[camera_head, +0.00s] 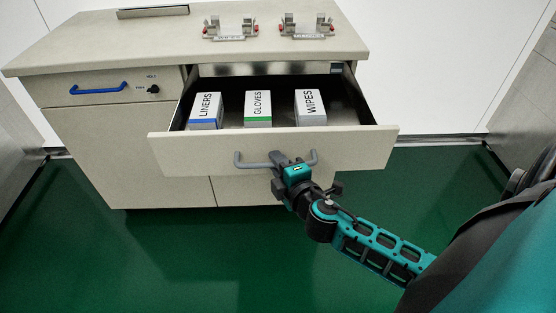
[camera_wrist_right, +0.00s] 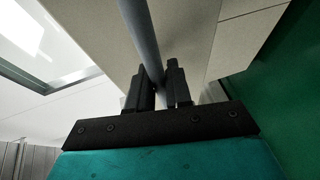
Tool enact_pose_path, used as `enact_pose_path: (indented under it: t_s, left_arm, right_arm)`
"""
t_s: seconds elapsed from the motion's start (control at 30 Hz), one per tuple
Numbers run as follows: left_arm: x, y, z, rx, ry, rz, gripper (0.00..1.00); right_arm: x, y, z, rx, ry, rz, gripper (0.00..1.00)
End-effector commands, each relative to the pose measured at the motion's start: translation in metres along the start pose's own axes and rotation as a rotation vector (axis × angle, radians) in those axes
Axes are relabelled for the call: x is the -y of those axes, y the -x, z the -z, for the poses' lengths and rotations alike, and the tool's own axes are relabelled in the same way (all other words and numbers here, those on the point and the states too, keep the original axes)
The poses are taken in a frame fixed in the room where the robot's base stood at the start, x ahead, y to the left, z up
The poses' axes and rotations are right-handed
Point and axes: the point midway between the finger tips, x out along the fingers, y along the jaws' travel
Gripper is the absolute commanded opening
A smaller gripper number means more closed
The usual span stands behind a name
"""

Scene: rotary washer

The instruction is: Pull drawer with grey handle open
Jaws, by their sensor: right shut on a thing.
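The drawer with the grey handle (camera_head: 252,166) stands pulled out from the cabinet, its beige front (camera_head: 350,148) well clear of the body. My right gripper (camera_head: 279,158) is shut on the handle bar, right of its middle. In the right wrist view the grey bar (camera_wrist_right: 140,35) runs between the two black fingers (camera_wrist_right: 160,88). Inside the drawer stand three boxes: LINERS (camera_head: 206,110) with a blue band, GLOVES (camera_head: 258,108) with a green band, and WIPES (camera_head: 310,107). My left gripper is not in view.
A closed drawer with a blue handle (camera_head: 98,89) and a small black lock knob (camera_head: 153,89) is at the left. Two metal fixtures (camera_head: 230,27) (camera_head: 307,25) and a shallow tray (camera_head: 153,11) sit on the countertop (camera_head: 110,42). The green floor (camera_head: 130,255) in front is clear.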

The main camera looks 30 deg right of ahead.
Motion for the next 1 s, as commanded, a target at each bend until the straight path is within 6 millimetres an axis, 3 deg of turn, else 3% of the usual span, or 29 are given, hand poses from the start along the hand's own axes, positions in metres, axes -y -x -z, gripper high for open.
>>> enact_pose_path:
  t_s: [0.17,0.2,0.4,0.73,1.0]
  left_arm:
    - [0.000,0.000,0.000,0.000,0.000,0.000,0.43]
    - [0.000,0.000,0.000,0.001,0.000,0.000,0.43]
    - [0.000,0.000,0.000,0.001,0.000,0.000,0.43]
    - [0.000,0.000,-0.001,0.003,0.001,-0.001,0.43]
    - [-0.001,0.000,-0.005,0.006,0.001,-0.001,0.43]
  right_arm:
    - [0.000,0.000,0.000,0.000,0.000,0.000,0.00]
    - [0.000,0.000,0.000,0.000,0.000,0.000,0.21]
    - [0.000,0.000,0.000,0.000,0.000,0.000,0.40]
    - [0.001,0.004,0.000,-0.001,-0.001,0.001,0.40]
    - [0.003,0.044,0.000,0.000,-0.003,0.004,0.40]
